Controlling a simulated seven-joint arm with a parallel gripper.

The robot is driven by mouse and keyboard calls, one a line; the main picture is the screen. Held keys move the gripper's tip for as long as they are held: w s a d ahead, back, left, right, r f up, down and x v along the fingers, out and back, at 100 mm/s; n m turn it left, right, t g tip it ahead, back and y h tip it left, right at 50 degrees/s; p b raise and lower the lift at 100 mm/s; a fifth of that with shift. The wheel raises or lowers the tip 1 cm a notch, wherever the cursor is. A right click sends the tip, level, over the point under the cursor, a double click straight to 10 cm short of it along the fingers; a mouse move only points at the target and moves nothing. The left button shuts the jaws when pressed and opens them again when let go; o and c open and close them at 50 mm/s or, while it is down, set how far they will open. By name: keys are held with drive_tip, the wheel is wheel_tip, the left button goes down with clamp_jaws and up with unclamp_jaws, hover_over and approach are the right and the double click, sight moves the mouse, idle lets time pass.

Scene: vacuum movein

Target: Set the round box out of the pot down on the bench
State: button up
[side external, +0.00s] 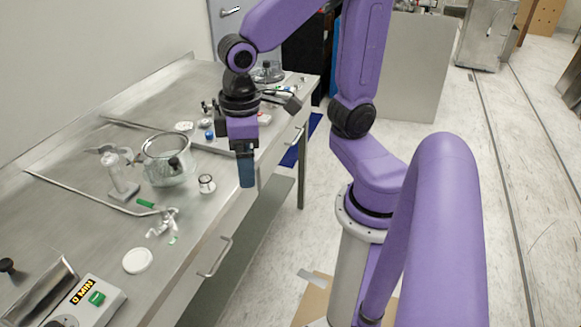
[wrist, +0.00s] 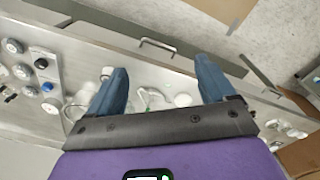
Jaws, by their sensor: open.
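The pot (side external: 158,174), shiny and round, stands on the bench (side external: 95,228) left of my gripper in the side view. A small dark shape (side external: 173,163) shows at the pot; I cannot tell whether it is the round box or a part of the pot. I cannot make out the round box for certain in either view. My gripper (side external: 246,182) points down near the bench's front edge, right of the pot and apart from it. In the wrist view my gripper (wrist: 162,80) is open, with nothing held between its blue fingers.
A small jar (side external: 206,184) stands between the pot and the bench edge. A clear stand-like item (side external: 120,178) is left of the pot. A metal clamp (side external: 164,222), a white disc (side external: 138,260) and a device with a display (side external: 88,301) lie nearer the camera. Several small items lie behind.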

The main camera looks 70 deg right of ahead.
drive_tip(key=s+d+f+n, duration=0.1)
drive_tip(key=s+n, duration=0.5)
drive_tip(key=s, duration=0.2)
drive_tip(key=shift+s+d+f, duration=0.15)
drive_tip(key=shift+s+d, duration=0.15)
drive_tip(key=shift+d, duration=0.05)
idle(0.6)
